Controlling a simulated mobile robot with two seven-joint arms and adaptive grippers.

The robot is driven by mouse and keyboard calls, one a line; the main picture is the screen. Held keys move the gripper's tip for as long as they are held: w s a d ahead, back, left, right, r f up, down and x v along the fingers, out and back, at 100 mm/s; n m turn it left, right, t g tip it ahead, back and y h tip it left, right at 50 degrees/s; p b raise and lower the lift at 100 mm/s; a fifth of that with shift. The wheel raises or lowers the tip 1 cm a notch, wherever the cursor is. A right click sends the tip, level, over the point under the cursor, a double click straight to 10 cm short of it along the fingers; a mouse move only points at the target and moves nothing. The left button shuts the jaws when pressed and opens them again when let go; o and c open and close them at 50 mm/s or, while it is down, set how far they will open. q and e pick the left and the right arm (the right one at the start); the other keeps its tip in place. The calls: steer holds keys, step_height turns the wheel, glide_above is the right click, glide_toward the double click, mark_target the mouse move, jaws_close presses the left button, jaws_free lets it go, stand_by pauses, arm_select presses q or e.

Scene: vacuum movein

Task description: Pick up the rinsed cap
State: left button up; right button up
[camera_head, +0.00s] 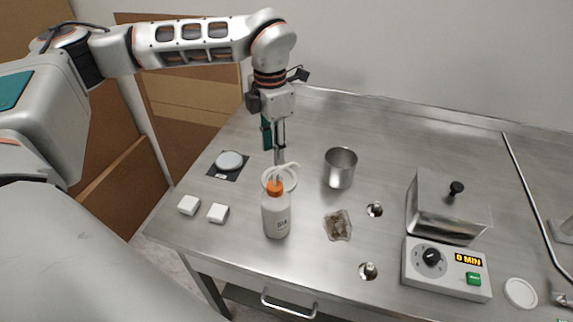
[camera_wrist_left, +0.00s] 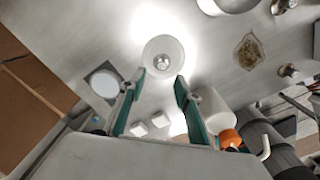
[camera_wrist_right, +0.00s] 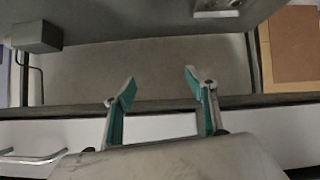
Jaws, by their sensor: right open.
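A small shiny metal piece (camera_wrist_left: 162,64), which looks like the cap, lies in a round whitish dish (camera_wrist_left: 150,46) in the left wrist view. In the head view the dish (camera_head: 292,178) is partly hidden behind the wash bottle, and I cannot make out the piece in it. My left gripper (camera_head: 279,152) points down over the dish. In the left wrist view its fingers (camera_wrist_left: 160,77) are apart with nothing between them; the dish shows just beyond the tips. My right gripper (camera_wrist_right: 160,80) is open and empty, seen only in the right wrist view, away from the tabletop objects.
The orange-topped wash bottle (camera_head: 276,215) stands close in front of the dish. A metal beaker (camera_head: 340,168), a clear tray with brown bits (camera_head: 338,226) and two small metal fittings (camera_head: 375,209) (camera_head: 369,270) are to the right. Two white blocks (camera_head: 218,213) (camera_head: 189,205) lie left.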

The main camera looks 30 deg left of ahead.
arm_select(q)
steer(key=f, duration=0.3)
steer(key=shift+s+f, duration=0.1)
steer(key=shift+s, duration=0.15)
steer(key=shift+w+d+f, duration=0.1)
steer(key=shift+f, duration=1)
steer(key=shift+w+d+f, duration=0.1)
steer(key=shift+f, duration=1)
jaws_close()
